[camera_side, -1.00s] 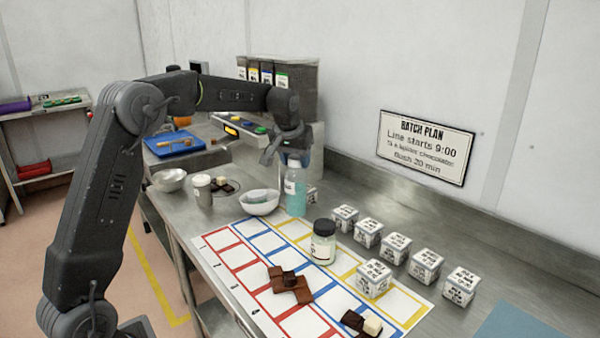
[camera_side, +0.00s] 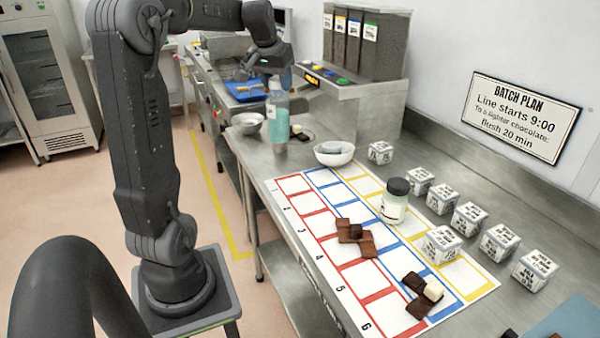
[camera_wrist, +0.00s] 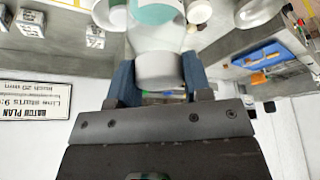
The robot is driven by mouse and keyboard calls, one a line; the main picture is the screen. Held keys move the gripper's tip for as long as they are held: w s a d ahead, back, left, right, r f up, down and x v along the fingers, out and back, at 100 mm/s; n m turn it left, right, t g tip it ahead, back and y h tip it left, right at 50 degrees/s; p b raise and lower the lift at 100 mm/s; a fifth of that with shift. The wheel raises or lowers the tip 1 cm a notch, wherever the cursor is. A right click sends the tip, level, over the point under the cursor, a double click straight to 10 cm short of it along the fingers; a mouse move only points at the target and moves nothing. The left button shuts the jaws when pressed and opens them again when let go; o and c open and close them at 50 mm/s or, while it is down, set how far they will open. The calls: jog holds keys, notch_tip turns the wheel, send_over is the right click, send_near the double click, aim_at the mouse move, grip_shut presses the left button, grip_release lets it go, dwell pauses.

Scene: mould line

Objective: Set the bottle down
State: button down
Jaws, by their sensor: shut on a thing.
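The bottle (camera_side: 278,122) is clear with blue-green liquid and a pale label. It is upright at the far end of the counter, left of the white bowl (camera_side: 334,153) in the side view. My gripper (camera_side: 270,82) is shut on its top from above. In the wrist view, my two blue fingers (camera_wrist: 158,82) sit on either side of the grey-white cap (camera_wrist: 158,68), with the bottle body (camera_wrist: 155,14) beyond. I cannot tell whether the bottle's base touches the counter.
A metal bowl (camera_side: 247,123) and chocolate pieces (camera_side: 299,133) are close to the bottle. The numbered mat (camera_side: 292,186) holds chocolates, a lidded jar (camera_side: 395,201) and a white cube (camera_side: 441,244). More cubes line the right side. A dispenser (camera_side: 365,45) stands behind.

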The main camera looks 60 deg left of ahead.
jog(key=s+a+n, duration=0.1)
jog(key=s, duration=0.6)
jog(key=w+d+f, duration=0.4)
jog(key=w+f, duration=0.6)
jog(key=f, duration=0.1)
jog(key=shift+w+f, duration=0.15)
jog(key=shift+w, duration=0.15)
jog(key=shift+d, duration=0.1)
jog(key=shift+f, duration=0.15)
jog(key=c, duration=0.5)
grip_release()
jog(key=shift+c, duration=0.2)
